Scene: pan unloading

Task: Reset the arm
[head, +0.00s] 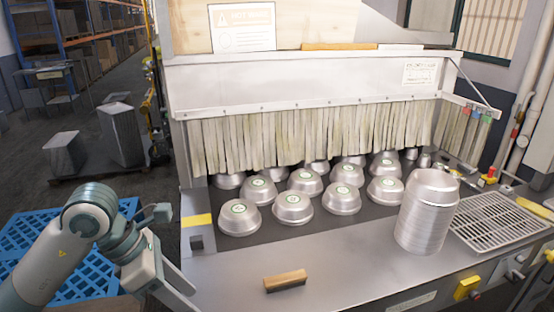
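My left arm comes in from the lower left. Its gripper (182,290) hangs low at the front left edge of the metal worktop (235,277), and I see nothing held in it. The fingers run toward the bottom edge of the picture, and the gap between them is unclear. My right arm and gripper are not in view. Several upturned metal pans (292,208) with green-and-white round labels stand in rows on the dark bed under a strip curtain (310,135). A tall stack of metal pans (427,212) stands on the worktop at the right.
A wooden-topped block (286,281) lies on the front worktop. A wire grate (500,222) is right of the stack. A blue pallet (40,235) is on the floor at left, behind my arm. The worktop between gripper and stack is mostly clear.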

